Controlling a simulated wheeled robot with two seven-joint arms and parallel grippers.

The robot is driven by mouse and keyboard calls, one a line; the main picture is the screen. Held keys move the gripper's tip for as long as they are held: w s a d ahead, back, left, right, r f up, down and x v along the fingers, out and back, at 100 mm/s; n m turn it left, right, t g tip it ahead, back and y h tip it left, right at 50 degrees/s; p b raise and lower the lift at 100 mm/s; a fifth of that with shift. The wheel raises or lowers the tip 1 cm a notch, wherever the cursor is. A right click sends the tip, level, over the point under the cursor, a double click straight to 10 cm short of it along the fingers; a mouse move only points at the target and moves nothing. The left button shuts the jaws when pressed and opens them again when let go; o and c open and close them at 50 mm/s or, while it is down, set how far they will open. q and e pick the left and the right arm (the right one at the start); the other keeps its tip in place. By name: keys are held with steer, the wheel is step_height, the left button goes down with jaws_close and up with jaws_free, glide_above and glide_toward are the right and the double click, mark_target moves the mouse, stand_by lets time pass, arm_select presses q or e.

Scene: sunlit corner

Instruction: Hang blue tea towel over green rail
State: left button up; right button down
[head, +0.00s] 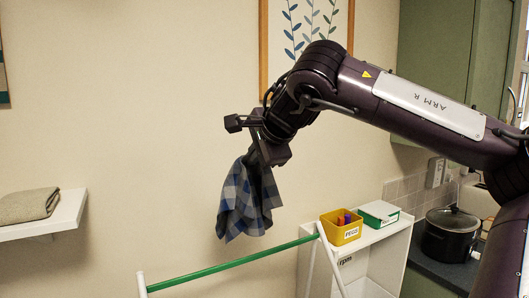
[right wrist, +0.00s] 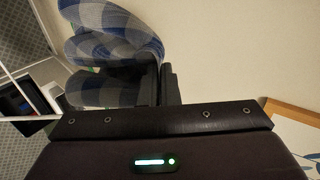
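The blue checked tea towel (head: 246,200) hangs bunched from my right gripper (head: 262,150) in the head view. The towel (right wrist: 100,45) also shows in the right wrist view, between and beyond the dark fingers (right wrist: 158,85), which are shut on it. The green rail (head: 230,262) runs between white supports, below the towel in the head view. The towel's lower edge looks apart from the rail. My left gripper is in neither view.
A white shelf unit (head: 375,255) holds a yellow box (head: 341,230) and a green-and-white box (head: 379,214), right of the rail. A wall shelf (head: 65,213) with a folded cloth (head: 28,205) is at left. A black pot (head: 450,235) stands at right.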

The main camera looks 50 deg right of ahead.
steer(key=w+d+p, duration=0.4)
steer(key=w+p, duration=0.1)
steer(key=w, duration=0.6)
step_height(320, 180, down, 17)
steer(key=b, duration=0.2)
steer(key=s+a+p, duration=0.2)
steer(key=s+a, duration=0.1)
steer(key=s, duration=0.4)
steer(key=s+a+f+t+b, duration=0.1)
steer(key=s+f+b, duration=0.2)
steer(key=f+b, duration=0.4)
steer(key=s+a+f+t+h+b, duration=0.1)
steer(key=s+f+b, duration=0.3)
steer(key=b, duration=1.3)
step_height(320, 180, down, 4)
steer(key=shift+f+t+b, duration=0.15)
steer(key=shift+t+b, duration=0.2)
steer(key=shift+t, duration=0.35)
steer(key=c, duration=1)
jaws_free()
